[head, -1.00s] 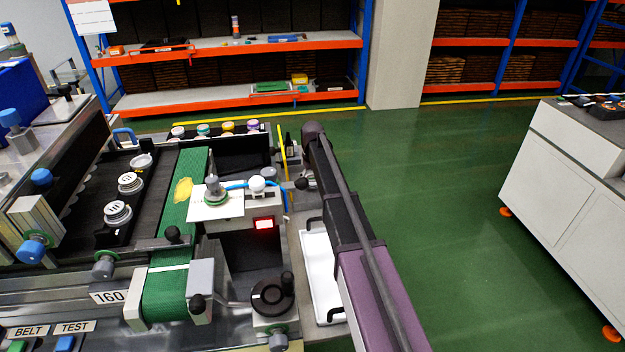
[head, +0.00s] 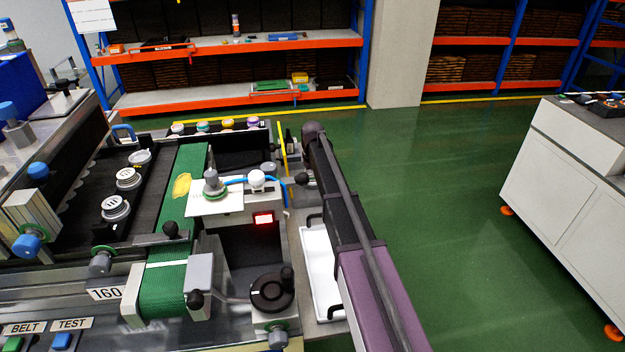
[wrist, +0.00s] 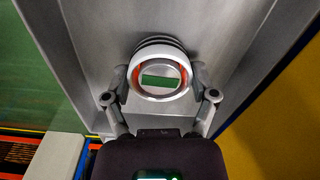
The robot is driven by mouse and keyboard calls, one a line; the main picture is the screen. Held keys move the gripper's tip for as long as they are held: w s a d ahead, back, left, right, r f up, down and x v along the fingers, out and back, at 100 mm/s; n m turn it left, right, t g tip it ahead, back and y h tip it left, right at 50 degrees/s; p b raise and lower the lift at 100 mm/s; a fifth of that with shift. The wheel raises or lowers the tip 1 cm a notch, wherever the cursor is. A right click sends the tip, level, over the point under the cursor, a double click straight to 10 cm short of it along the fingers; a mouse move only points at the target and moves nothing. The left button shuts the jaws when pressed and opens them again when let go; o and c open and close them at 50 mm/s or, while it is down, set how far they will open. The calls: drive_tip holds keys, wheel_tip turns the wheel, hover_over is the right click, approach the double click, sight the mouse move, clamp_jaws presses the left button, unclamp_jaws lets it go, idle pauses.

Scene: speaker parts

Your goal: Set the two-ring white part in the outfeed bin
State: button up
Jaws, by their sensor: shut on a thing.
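In the wrist view my gripper (wrist: 161,98) is shut on the white part (wrist: 158,93). The part shows as a round white ring with an orange-red inner edge and darker bands behind it. A green strip shows through its opening. A grey metal surface with raised edges (wrist: 110,30) lies beyond it; I cannot tell the gap or whether they touch. In the head view my purple and black arm reaches up the middle, and its end hides the gripper and part. I cannot tell which container is the outfeed bin.
A white tray (head: 318,262) with black handles lies left of my arm. Dark open compartments, one at the front (head: 236,258), sit beside the green belt (head: 168,287). A white cabinet (head: 560,175) stands at right. Green floor (head: 450,200) between is clear.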

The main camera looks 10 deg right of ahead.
drive_tip(key=shift+f, duration=0.25)
drive_tip(key=o, duration=1.2)
drive_tip(key=shift+r, duration=0.2)
wheel_tip(320, 180, up, 9)
drive_tip(key=p, duration=0.8)
drive_tip(key=shift+f+p, duration=0.1)
drive_tip(key=shift+p, duration=0.3)
